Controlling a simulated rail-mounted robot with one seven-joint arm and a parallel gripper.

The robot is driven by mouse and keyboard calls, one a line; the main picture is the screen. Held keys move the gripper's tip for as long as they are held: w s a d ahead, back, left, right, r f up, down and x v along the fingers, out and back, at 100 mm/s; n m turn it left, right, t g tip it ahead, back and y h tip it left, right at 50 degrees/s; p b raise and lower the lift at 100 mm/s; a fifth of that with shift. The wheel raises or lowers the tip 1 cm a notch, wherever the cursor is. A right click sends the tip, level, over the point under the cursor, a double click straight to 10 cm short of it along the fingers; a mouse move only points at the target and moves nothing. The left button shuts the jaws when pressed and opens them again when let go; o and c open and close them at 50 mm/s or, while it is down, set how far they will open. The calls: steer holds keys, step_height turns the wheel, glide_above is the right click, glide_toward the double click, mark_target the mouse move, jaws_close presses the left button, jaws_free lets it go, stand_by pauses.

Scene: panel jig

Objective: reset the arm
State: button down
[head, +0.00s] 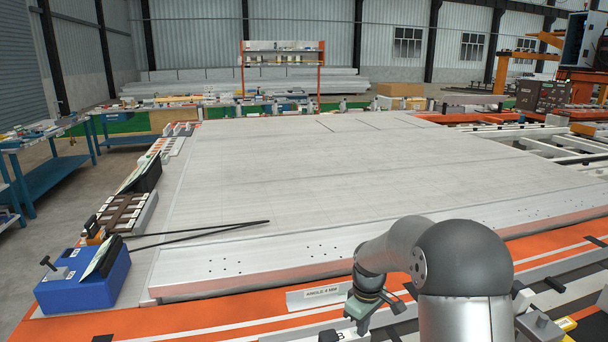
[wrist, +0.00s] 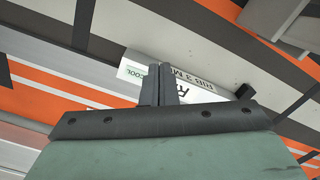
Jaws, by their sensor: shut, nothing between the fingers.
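My arm rises at the lower right of the head view and bends over the front edge of the large grey panel. My gripper (head: 364,318) points down in front of the panel (head: 330,180), beside a white holder labelled "ANGLE-4 MM" (head: 318,295). In the wrist view my gripper (wrist: 161,84) has its two dark fingers together with nothing between them. Behind the fingertips is a grey holder (wrist: 205,70) with a label that reads "RIB 3 M", partly covered by the fingers. I cannot tell whether the fingers touch it.
A blue box (head: 85,280) stands at the panel's left front corner. Two thin dark rods (head: 205,232) lie across the panel's left side. A brown slotted rack (head: 125,214) sits on the left edge. An orange strip (head: 190,318) runs along the front. Most of the panel top is clear.

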steer(key=s+r+m, duration=0.4)
steer(key=s+r, duration=0.5)
steer(key=s, duration=0.4)
steer(key=s+m, duration=0.4)
steer(key=s, duration=1.3)
steer(key=shift+s+r+m+t, duration=0.3)
steer(key=shift+s+r+m, duration=0.1)
